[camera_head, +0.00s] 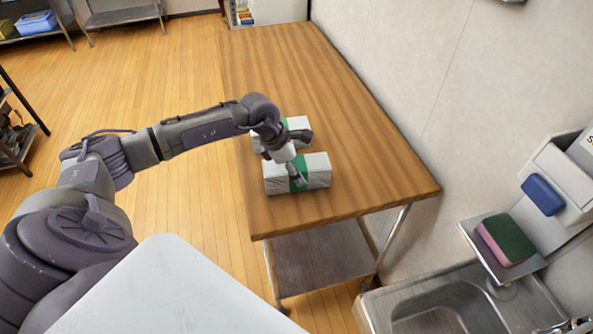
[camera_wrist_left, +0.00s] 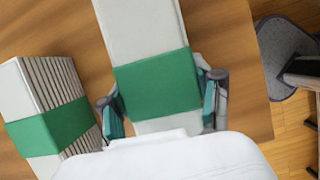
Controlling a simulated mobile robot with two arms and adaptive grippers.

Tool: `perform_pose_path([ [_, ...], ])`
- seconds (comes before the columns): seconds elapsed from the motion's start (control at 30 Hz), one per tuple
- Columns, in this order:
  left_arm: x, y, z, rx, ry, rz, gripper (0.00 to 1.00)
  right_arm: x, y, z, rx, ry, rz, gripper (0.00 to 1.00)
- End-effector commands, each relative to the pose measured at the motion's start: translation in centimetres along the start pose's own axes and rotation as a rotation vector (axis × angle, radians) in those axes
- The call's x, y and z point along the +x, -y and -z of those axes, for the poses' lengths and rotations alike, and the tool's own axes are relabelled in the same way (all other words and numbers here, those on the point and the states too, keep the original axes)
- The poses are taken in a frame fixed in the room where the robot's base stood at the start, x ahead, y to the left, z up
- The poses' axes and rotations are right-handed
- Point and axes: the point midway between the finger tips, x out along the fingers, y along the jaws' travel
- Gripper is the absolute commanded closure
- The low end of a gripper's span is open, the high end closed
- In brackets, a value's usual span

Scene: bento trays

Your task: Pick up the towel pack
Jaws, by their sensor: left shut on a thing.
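Two white towel packs with green bands are at the near end of the wooden table. My left gripper (camera_head: 294,170) reaches down over the nearer towel pack (camera_head: 317,172) and is shut on it across its green band. In the left wrist view the fingers (camera_wrist_left: 162,98) sit on either side of the band of this pack (camera_wrist_left: 140,28). I cannot tell whether it touches the table or is slightly raised. The other towel pack (camera_head: 297,122) lies just behind, partly hidden by my wrist; it also shows at the left of the wrist view (camera_wrist_left: 48,118). My right gripper is not in view.
The wooden table (camera_head: 345,135) is clear beyond the packs and to their right, up to the wall. A steel sink (camera_head: 450,305) and a shelf with a green and pink sponge (camera_head: 506,240) stand at the right. Metal racks (camera_head: 122,15) stand far off on the left.

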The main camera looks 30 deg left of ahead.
Motion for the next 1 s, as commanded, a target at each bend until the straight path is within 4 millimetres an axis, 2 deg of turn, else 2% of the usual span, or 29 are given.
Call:
perform_pose_path([
  [0.17, -0.8, -0.1, -0.4, 0.000, 0.002, -0.002, 0.77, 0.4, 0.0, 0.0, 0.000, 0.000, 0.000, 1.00],
  [0.37, -3.4, -0.1, -1.5, 0.003, 0.005, -0.005, 0.77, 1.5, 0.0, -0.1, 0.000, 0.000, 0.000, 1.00],
  [0.8, -6.8, 7.8, -8.0, 0.006, 0.006, 0.000, 0.77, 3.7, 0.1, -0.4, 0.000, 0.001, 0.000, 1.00],
  [1.0, -7.7, 9.6, -9.5, 0.003, 0.003, 0.000, 0.77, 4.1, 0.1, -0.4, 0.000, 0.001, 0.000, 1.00],
])
